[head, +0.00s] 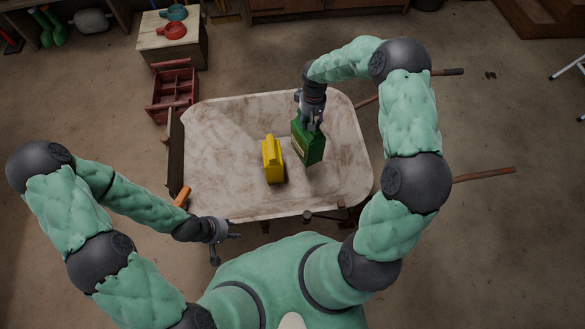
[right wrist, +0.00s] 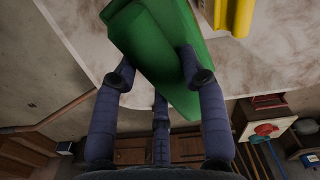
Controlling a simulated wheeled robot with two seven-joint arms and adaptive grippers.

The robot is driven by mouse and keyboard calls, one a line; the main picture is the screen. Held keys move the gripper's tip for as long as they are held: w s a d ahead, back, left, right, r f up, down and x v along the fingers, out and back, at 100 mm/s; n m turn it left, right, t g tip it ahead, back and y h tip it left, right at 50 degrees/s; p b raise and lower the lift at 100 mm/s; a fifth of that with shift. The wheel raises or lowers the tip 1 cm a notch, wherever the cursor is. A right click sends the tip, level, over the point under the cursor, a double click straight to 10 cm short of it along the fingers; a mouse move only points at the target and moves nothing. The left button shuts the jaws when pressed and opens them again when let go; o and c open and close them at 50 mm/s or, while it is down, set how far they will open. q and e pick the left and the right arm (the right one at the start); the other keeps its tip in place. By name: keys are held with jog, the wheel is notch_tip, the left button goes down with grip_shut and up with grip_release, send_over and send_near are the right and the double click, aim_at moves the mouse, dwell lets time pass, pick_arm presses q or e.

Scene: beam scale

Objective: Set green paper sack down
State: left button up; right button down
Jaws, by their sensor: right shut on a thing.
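I cannot tell whether the sack's bottom touches the worktop. A yellow sack (head: 272,162) stands just left of the green one, with a small gap. My left gripper (head: 227,248) is open and empty off the worktop's near left edge.
A dark upright board (head: 175,155) lines the worktop's left edge. A red divided crate (head: 172,92) stands beyond it on the floor. A wooden box (head: 175,45) holds a teal pan and a red pan.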

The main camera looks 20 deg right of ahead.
jog(key=d+f+b, duration=0.4)
jog(key=f+b, duration=0.1)
jog(key=f, duration=1.1)
jog(key=shift+w+f, duration=0.3)
jog(key=shift+w, duration=0.1)
jog(key=c, duration=1.1)
grip_release()
jog(key=shift+s+a+f, duration=0.1)
jog(key=shift+s+f, duration=0.1)
jog(key=shift+f, duration=0.1)
jog(key=o, duration=0.4)
